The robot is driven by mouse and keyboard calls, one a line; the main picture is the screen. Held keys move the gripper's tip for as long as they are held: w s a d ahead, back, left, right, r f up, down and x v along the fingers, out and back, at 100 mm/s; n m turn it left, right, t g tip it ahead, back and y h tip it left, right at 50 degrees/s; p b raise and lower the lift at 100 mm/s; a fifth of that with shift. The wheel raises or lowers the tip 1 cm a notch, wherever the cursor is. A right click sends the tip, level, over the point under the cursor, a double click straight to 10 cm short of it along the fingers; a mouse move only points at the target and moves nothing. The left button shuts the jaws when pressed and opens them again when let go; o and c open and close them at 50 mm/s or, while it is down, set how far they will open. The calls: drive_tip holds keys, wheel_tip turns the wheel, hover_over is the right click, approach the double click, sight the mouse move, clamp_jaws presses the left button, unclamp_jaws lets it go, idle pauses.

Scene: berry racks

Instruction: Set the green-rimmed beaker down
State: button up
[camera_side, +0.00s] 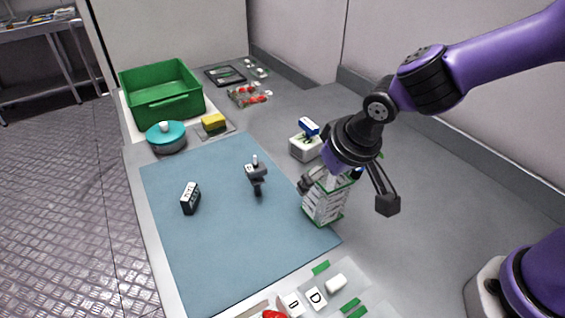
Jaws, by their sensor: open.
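My gripper (347,194) points down at the right edge of the blue mat (215,235), with its fingers spread apart. One finger is at the left of a white stacked rack with green edges (324,203), and the other hangs clear to its right. The rack stands upright at the mat's right edge, its upper part partly hidden by my gripper. A small green edge shows beside the gripper at the rack's top. I cannot tell whether it belongs to the green-rimmed beaker, which I cannot make out clearly.
A small dark-and-white device (256,173) and a black block with white marks (190,198) stand on the mat. Behind are a green crate (165,105), a teal-lidded pot (167,137), a yellow sponge (214,123) and a white box (304,148). The mat's front is clear.

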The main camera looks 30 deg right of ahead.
drive_tip(key=v, duration=1)
drive_tip(key=s+d, duration=0.3)
drive_tip(key=d, duration=0.3)
drive_tip(key=s+d+r+t, duration=0.1)
drive_tip(key=s+d, duration=0.3)
drive_tip(key=d, duration=0.2)
drive_tip(key=shift+d+r, duration=0.25)
drive_tip(key=shift+r, duration=0.05)
